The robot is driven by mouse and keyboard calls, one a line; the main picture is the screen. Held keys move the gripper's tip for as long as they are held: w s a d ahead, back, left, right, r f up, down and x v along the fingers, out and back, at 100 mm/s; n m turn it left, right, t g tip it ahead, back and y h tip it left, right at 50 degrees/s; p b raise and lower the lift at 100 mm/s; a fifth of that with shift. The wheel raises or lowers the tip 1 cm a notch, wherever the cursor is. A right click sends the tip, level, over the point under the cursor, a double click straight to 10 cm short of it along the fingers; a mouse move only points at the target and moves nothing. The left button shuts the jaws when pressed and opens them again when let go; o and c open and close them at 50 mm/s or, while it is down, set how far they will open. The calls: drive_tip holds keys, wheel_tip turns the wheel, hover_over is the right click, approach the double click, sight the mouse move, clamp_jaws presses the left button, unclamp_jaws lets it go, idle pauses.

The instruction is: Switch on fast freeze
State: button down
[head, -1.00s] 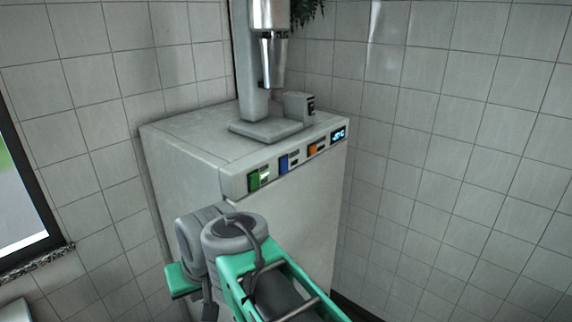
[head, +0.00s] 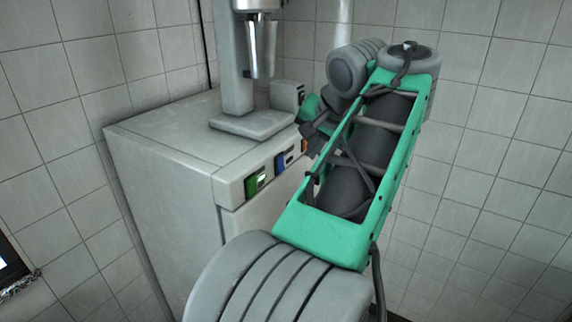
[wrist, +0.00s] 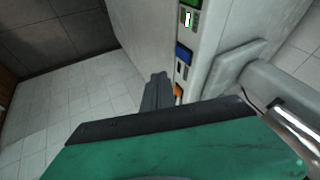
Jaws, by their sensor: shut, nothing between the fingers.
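A grey freezer cabinet (head: 165,190) has a strip of coloured switches along its top front edge. In the head view a green switch (head: 251,186) and a blue switch (head: 280,162) show, with a sliver of an orange one (head: 304,146). In the wrist view the green (wrist: 191,3), blue (wrist: 183,54) and orange (wrist: 178,91) switches also show. Labels are too small to read. My gripper (head: 307,130) is shut and empty, by the orange switch. Its fingers also show in the wrist view (wrist: 159,79), close to the orange switch; contact is unclear. My arm hides the display end.
A mixer stand (head: 237,70) with a metal cup (head: 262,52) and a small grey box (head: 287,95) stands on top of the freezer. Tiled walls (head: 480,130) close in behind and on the right. The wrist view shows clear floor (wrist: 60,120).

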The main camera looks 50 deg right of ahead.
sight(281, 164)
drive_tip(key=w+d+f+b, duration=0.2)
drive_tip(key=w+f+b, duration=0.1)
drive_tip(key=w+f, duration=0.5)
drive_tip(key=shift+w+d+f, duration=0.35)
drive_tip(key=shift+w, duration=0.05)
